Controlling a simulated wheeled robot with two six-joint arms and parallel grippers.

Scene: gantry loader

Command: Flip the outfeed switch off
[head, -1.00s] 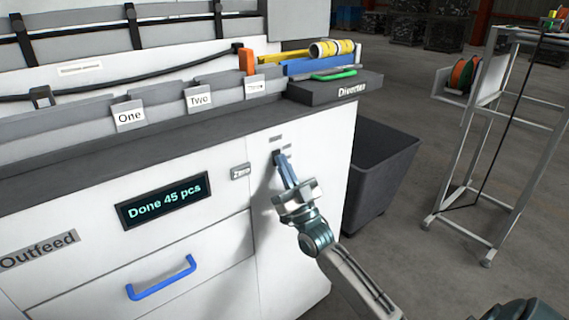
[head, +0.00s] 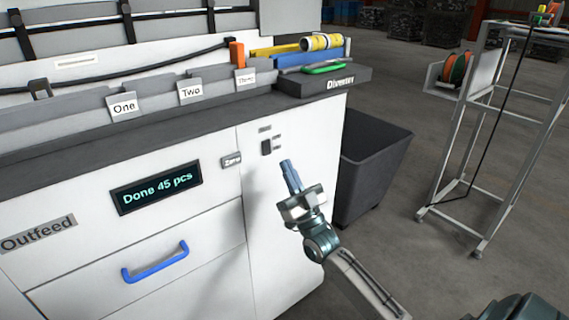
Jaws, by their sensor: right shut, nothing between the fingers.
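The outfeed switch (head: 266,147) is a small dark rocker on the white front panel, right of the Zero button (head: 231,160). Small labels sit above it and to its right; their text is too small to read, and I cannot tell which way the rocker is tipped. My right gripper (head: 287,166) is shut and empty, with its blue-grey fingertips a little right of and below the switch, apart from it. The display (head: 156,188) reads "Done 45 pcs". My left gripper is not in view.
A drawer with a blue handle (head: 155,262) is below the display, near the "Outfeed" label (head: 38,233). The dark counter edge (head: 190,112) runs above the panel. A dark bin (head: 370,165) stands right of the cabinet, and a metal rack (head: 485,120) stands farther right.

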